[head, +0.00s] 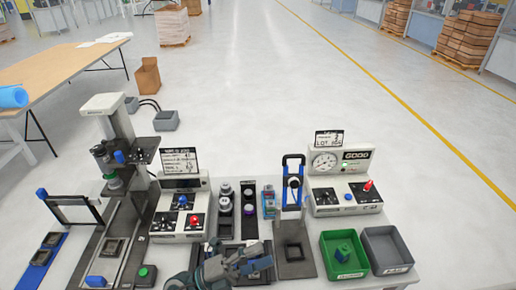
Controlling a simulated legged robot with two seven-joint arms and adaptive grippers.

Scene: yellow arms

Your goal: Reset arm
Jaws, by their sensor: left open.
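My left gripper (256,257) shows at the bottom middle of the head view, dark grey, above the front of the workbench. It is open, and I see nothing held between its fingers. It partly hides a dark tray (262,275) on the bench under it. My right gripper is not in the view.
A control box (165,223) with a red knob stands behind left of the gripper, and a gauge box (370,195) stands right. A blue-handled press (293,225) stands near. A green bin (328,243) holding a green part and a grey bin (378,240) are at right. A tall stand (118,125) rises left.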

